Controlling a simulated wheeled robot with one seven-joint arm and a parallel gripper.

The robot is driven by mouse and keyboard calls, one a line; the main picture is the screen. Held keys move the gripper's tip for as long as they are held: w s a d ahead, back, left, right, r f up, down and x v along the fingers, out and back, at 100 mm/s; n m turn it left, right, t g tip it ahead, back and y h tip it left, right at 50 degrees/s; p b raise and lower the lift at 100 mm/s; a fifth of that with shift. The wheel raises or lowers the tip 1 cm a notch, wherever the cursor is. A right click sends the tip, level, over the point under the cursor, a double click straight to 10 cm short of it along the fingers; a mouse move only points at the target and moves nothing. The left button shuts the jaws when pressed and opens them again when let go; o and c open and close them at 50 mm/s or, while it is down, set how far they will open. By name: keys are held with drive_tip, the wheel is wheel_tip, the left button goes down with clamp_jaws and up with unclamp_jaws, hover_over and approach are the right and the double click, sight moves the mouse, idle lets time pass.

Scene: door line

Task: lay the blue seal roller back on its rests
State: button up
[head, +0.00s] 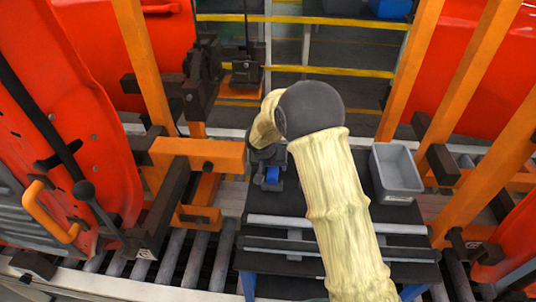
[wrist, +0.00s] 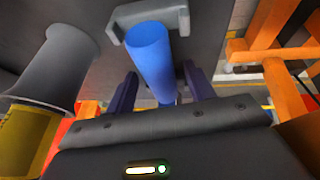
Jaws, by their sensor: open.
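The blue seal roller (wrist: 150,55) is in the wrist view, lengthwise between my two dark fingers. My gripper (wrist: 160,80) is open around it, with visible space beside the roller. The roller's far end is at a light grey notched bracket (wrist: 182,20), which looks like one rest; I cannot tell whether it is seated there. The near end is hidden by my gripper body. In the head view a small bright blue patch, apparently the roller (head: 272,175), shows at my gripper (head: 270,184), above the dark table.
The dark table (head: 285,264) has grey rails across its front. A grey bin (head: 397,172) stands at its right. Orange frames (head: 195,153) and red door panels (head: 85,140) flank it. A roller conveyor (head: 195,262) runs at the lower left.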

drive_tip(key=shift+r+p, duration=0.25)
drive_tip(key=shift+p, duration=0.1)
drive_tip(key=shift+s+a+r+b, duration=0.15)
drive_tip(key=shift+r+b, duration=0.1)
drive_tip(key=shift+b, duration=0.25)
drive_tip(key=b+v, duration=0.4)
drive_tip(key=v, duration=1.2)
drive_tip(key=shift+s+b, duration=0.35)
drive_tip(key=shift+s, duration=0.1)
drive_tip(key=shift+r, duration=0.1)
drive_tip(key=shift+g+y, duration=0.9)
drive_tip(key=s+d+f, duration=0.3)
drive_tip(key=s+d, duration=0.3)
drive_tip(key=d, duration=0.1)
drive_tip(key=s+d+f, duration=0.3)
drive_tip(key=s+d, duration=0.3)
drive_tip(key=s, duration=0.1)
drive_tip(key=s+d+f, duration=0.3)
drive_tip(key=s+d, duration=0.3)
drive_tip(key=d, duration=0.1)
drive_tip(key=shift+s+d+f, duration=0.25)
drive_tip(key=shift+d+f, duration=0.1)
